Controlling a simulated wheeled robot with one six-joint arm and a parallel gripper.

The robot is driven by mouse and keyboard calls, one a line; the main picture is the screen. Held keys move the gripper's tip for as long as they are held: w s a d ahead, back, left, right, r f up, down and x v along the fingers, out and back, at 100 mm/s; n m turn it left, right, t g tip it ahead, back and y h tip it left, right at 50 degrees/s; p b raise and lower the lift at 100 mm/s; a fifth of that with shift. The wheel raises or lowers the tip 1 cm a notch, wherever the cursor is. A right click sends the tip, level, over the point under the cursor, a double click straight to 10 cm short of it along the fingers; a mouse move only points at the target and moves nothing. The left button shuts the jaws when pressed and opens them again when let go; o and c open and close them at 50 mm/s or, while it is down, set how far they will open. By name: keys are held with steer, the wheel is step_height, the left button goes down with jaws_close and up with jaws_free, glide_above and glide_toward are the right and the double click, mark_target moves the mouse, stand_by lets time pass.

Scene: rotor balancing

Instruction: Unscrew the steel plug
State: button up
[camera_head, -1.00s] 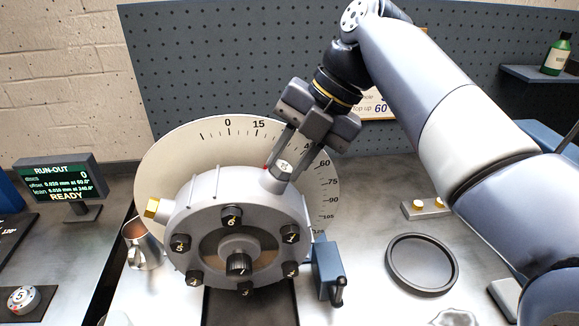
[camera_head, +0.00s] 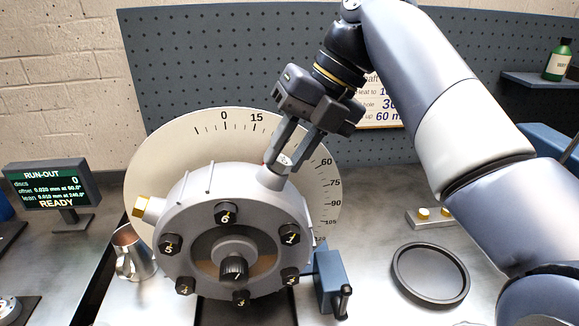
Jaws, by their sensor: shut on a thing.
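The steel plug (camera_head: 284,161) sits at the top of a short round boss on the upper right rim of the grey rotor housing (camera_head: 185,205). Its pale end face shows between the fingers. My gripper (camera_head: 286,155) comes down from the upper right, tilted in line with the boss, and its two fingers are shut on the plug. The fingers partly hide the plug's sides. I cannot tell how far its thread is out. A brass plug (camera_head: 141,206) sticks out of the housing's left side.
A large dial disc (camera_head: 160,165) stands behind the housing. A blue clamp block (camera_head: 329,280) with a black handle is at its lower right. A metal mug (camera_head: 133,255) stands left, and a black round dish (camera_head: 431,275) lies right. The run-out display (camera_head: 50,185) reads READY.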

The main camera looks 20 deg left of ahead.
steer(key=shift+f+b, duration=0.25)
steer(key=shift+b, duration=0.4)
steer(key=shift+r, duration=0.2)
steer(key=o, duration=1)
steer(key=shift+r, duration=0.1)
